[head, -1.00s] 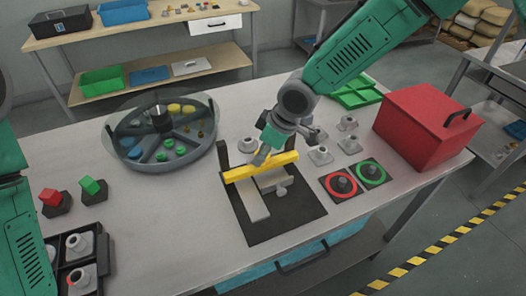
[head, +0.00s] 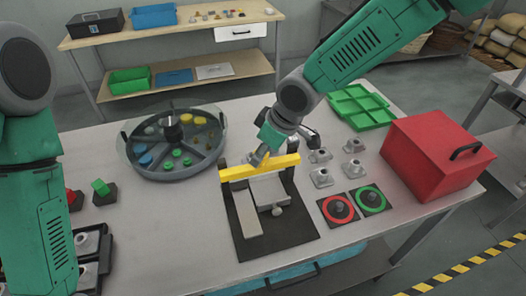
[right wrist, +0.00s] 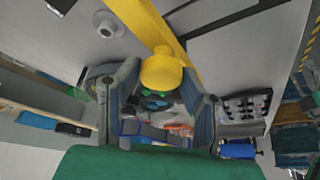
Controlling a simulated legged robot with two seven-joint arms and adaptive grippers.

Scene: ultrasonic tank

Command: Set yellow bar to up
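The yellow bar (head: 262,168) lies across a dark fixture plate (head: 300,233) at the middle front of the table, near the tops of its dark posts (head: 223,161). My right gripper (head: 260,157) is at the bar's middle, seen from behind and above in the head view. In the right wrist view the bar (right wrist: 140,22) runs out beyond the fingers, and its round yellow knob (right wrist: 160,70) sits between the fingertips, which appear closed on its sides. A pale block (head: 268,190) lies under the bar. My left arm shows at the left; its gripper is out of view.
A round divided tray (head: 185,172) stands left of the fixture. Small grey parts (head: 321,177) stand to its right, with red (head: 338,209) and green (head: 371,199) ringed knobs in front. A red box (head: 440,160) and a green tray (head: 360,105) are farther right.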

